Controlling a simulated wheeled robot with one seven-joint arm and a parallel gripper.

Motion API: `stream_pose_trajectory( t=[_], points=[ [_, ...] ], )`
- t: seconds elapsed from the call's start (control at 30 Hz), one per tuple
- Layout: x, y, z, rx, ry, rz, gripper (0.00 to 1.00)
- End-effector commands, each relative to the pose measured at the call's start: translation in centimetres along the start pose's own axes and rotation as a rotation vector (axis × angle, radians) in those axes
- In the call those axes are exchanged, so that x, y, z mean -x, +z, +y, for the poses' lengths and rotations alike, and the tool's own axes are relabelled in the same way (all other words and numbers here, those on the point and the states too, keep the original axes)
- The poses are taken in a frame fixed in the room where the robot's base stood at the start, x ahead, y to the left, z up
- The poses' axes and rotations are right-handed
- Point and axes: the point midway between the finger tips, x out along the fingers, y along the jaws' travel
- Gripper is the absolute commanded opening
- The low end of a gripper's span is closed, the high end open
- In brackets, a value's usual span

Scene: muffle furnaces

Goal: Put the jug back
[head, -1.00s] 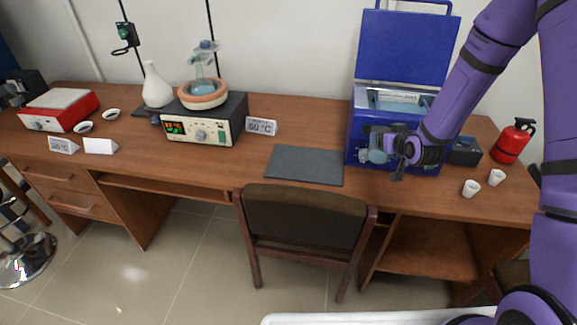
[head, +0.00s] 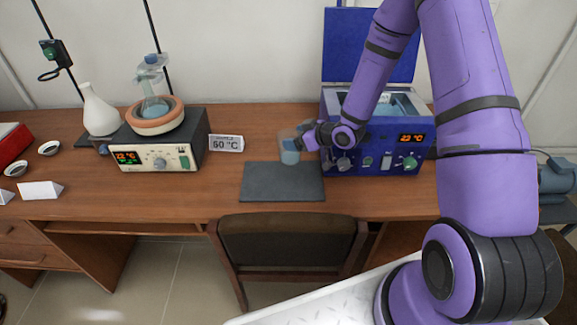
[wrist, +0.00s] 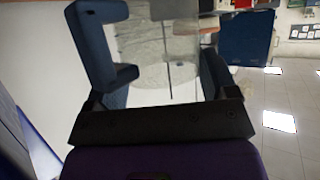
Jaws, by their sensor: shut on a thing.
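The jug (head: 289,155) is a clear glass vessel with bluish liquid in the head view. My gripper (head: 305,138) is shut on it from the right. The jug looks upright, over or just behind the back edge of the dark grey mat (head: 282,188); I cannot tell whether it touches anything below. In the wrist view my gripper's blue-grey fingers (wrist: 160,75) stand on both sides of the clear jug (wrist: 165,50), which fills the space between them. The blue water bath (head: 375,162) stands to the right with its lid open, partly hidden by my arm.
A heater (head: 155,158) with a clay-coloured bowl and flask stands left of the mat. A "60 °C" sign (head: 226,143) is between them. A white vase (head: 99,112) and small dishes are further left. A chair (head: 290,245) stands before the table. The mat is bare.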

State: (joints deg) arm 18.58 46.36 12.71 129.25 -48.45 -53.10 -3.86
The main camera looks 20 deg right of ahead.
Motion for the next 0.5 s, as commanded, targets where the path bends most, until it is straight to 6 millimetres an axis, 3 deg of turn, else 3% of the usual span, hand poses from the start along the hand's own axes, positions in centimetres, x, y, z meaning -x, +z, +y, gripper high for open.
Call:
stream_pose_trajectory(
  t=[0.2, 0.5],
  points=[
    [-1.6, 3.2, -0.1, -0.003, -0.001, -0.003, 0.25],
    [-2.5, 4.9, -0.1, -0.001, 0.0, -0.001, 0.25]
  ],
)
